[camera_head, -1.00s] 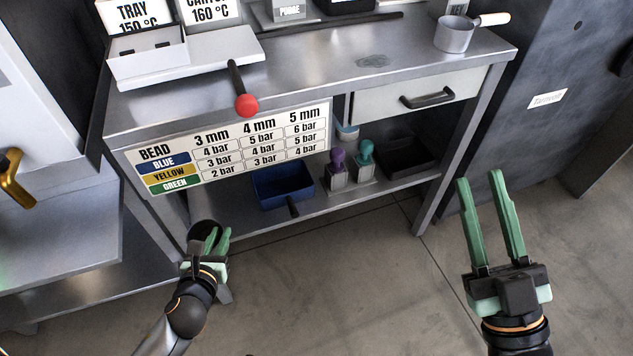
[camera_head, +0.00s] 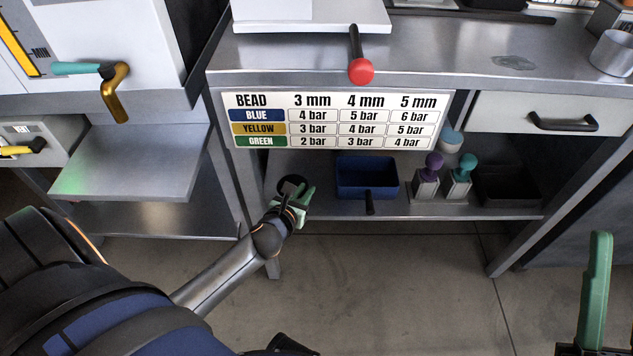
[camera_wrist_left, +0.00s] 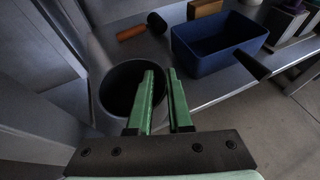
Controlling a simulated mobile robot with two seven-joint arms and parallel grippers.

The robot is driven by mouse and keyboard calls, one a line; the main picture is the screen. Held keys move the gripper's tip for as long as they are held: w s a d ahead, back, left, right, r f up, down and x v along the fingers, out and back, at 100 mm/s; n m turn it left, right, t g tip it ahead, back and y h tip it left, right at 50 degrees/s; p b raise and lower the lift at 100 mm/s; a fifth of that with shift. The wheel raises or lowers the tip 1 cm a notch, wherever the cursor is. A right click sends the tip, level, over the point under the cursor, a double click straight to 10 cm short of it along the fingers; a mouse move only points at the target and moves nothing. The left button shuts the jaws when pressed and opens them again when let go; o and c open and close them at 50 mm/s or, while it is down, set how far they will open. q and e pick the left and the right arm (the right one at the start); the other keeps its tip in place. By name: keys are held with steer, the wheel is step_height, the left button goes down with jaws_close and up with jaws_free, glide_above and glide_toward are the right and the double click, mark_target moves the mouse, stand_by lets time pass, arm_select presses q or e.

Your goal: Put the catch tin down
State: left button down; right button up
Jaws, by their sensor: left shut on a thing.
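The catch tin looks to be the dark round vessel (camera_head: 291,184) at the left end of the lower shelf; its open mouth and grey wall fill the middle left of the left wrist view (camera_wrist_left: 104,98). My left gripper (camera_head: 304,194) is shut on its near wall. In the left wrist view, the green fingers (camera_wrist_left: 162,84) overlap the rim, one across the mouth and one outside. The tin looks upright. Its base is hidden, so I cannot tell whether it touches the shelf. My right gripper (camera_head: 597,290) is only partly in view, with one green finger and clear space beside it.
The blue bin (camera_head: 367,179) stands right of the tin on the shelf (camera_head: 410,208). Purple (camera_head: 427,180) and teal (camera_head: 460,178) stamps and a black tray (camera_head: 508,187) are further right. An orange-handled tool (camera_wrist_left: 132,32) lies behind the tin. The bead chart (camera_head: 340,121) hangs above.

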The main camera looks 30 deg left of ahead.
arm_select(q)
steer(key=w, duration=0.2)
steer(key=w+a+b, duration=0.1)
steer(key=w, duration=0.1)
steer(key=w+b, duration=0.1)
steer(key=w, duration=0.2)
steer(key=shift+a, duration=0.25)
step_height(320, 180, down, 4)
steer(key=b, duration=0.2)
steer(key=shift+r+b, duration=0.2)
steer(key=shift+b, duration=0.1)
steer(key=c, duration=0.8)
jaws_free()
steer(key=shift+r, duration=0.1)
